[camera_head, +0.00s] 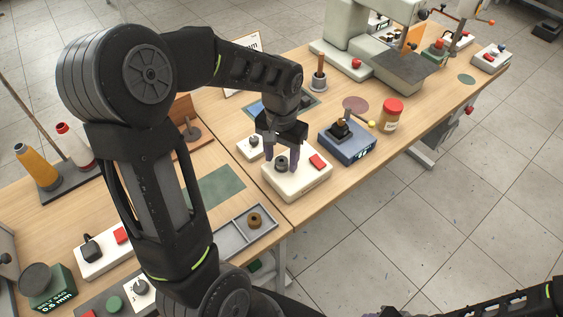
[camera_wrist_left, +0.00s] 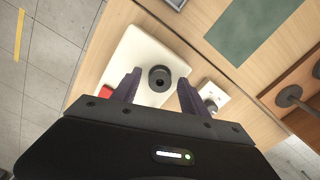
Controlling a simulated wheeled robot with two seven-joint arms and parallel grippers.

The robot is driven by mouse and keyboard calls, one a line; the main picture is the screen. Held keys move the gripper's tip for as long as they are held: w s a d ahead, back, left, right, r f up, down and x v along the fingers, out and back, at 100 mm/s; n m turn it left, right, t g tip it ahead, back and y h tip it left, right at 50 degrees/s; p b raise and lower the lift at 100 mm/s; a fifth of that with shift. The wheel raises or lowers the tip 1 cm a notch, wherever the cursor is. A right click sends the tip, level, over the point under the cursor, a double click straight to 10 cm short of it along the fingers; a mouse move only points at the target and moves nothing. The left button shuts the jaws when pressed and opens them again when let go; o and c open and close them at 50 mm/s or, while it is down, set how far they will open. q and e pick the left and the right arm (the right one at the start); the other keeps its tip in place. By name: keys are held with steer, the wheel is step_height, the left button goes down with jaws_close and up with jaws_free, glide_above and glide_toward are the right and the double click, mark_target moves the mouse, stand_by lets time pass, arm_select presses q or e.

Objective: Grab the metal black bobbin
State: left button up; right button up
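The black metal bobbin (camera_head: 281,163) sits on a white box (camera_head: 303,189) with a red button, near the front edge of the table. In the left wrist view the bobbin (camera_wrist_left: 159,78) shows from above as a dark ring with a centre hole. My left gripper (camera_head: 281,160) points down over the white box. Its fingers (camera_wrist_left: 157,88) are open, one on each side of the bobbin, with visible gaps between them and it. I cannot tell the exact height of the fingertips. My right gripper is not visible; only part of an arm shows at the lower right.
A blue-grey device (camera_head: 347,146) and a red-lidded jar (camera_head: 391,114) stand right of the white box. A small white box (camera_head: 250,147) is behind it. A grey tray with a brown bobbin (camera_head: 255,219) lies to the left. Thread cones (camera_head: 37,166) stand far left.

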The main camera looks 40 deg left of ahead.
arm_select(q)
jaws_close()
stand_by(0.3)
steer(key=shift+r, duration=0.1)
step_height(320, 180, up, 10)
stand_by(0.7)
stand_by(0.4)
